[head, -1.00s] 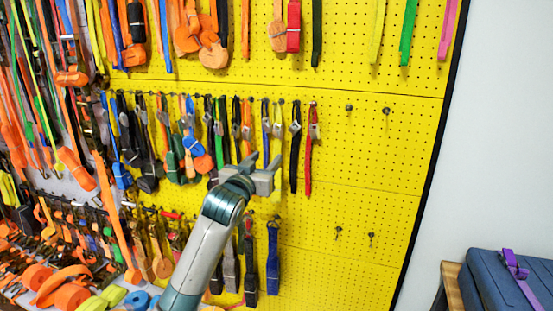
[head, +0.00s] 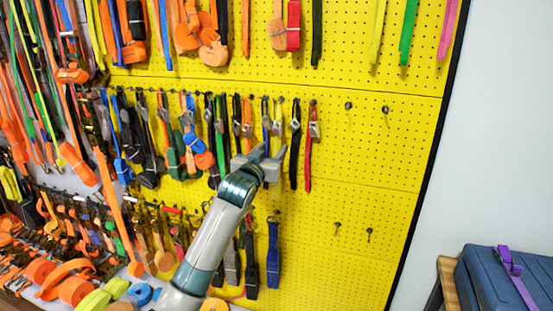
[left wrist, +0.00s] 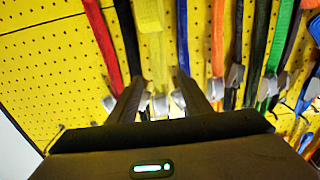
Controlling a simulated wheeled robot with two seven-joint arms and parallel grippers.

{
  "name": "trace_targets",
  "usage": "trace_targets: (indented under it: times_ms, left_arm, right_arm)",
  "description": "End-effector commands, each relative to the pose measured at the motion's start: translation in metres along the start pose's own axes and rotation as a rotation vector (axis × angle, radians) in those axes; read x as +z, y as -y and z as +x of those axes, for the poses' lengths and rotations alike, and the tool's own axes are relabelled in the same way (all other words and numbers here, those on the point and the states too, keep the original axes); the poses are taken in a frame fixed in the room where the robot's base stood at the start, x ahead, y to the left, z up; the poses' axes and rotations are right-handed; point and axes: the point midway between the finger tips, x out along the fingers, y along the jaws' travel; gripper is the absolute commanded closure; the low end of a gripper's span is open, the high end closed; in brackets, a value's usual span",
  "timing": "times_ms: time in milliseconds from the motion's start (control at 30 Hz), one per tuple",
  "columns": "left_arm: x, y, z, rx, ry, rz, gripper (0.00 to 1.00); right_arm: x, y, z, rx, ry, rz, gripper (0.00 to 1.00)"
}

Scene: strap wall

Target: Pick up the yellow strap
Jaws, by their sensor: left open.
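The yellow strap (left wrist: 154,45) hangs on the yellow pegboard and shows in the left wrist view between a black strap and a blue strap. In the head view it blends with the board; only its metal buckle (head: 277,127) stands out, just above my left gripper (head: 273,152). My left gripper also shows in the left wrist view (left wrist: 158,85), open, with one finger on each side of the yellow strap. I cannot tell whether the fingers touch it. The strap's part low between the fingers is partly hidden. My right gripper is not in view.
A black strap (head: 295,150) and a red strap (head: 310,155) hang close on the right. Several straps hang close on the left. A blue strap (head: 272,255) hangs below. The board at right is bare but for a few hooks. A blue case (head: 500,285) stands at lower right.

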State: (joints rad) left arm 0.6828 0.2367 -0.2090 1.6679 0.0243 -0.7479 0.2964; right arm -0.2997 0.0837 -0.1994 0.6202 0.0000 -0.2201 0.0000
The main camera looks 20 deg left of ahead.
Motion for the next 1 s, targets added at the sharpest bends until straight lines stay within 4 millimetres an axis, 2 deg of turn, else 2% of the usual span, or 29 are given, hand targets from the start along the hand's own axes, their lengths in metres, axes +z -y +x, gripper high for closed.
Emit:
trace_targets:
  times_ms: [200,400,967,1000]
  left_arm:
    - [-0.004,0.001,0.023,-0.001,0.001,0.001,0.55]
    - [-0.002,0.001,0.040,0.000,0.000,0.001,0.55]
    - [0.000,0.001,0.044,0.000,-0.001,0.000,0.55]
    - [0.000,0.001,0.044,0.000,-0.001,0.000,0.60]
  right_arm:
    - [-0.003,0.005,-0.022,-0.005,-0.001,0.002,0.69]
    - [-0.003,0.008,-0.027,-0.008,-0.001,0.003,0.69]
    - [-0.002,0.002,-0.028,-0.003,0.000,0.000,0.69]
    - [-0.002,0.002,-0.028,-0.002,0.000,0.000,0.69]
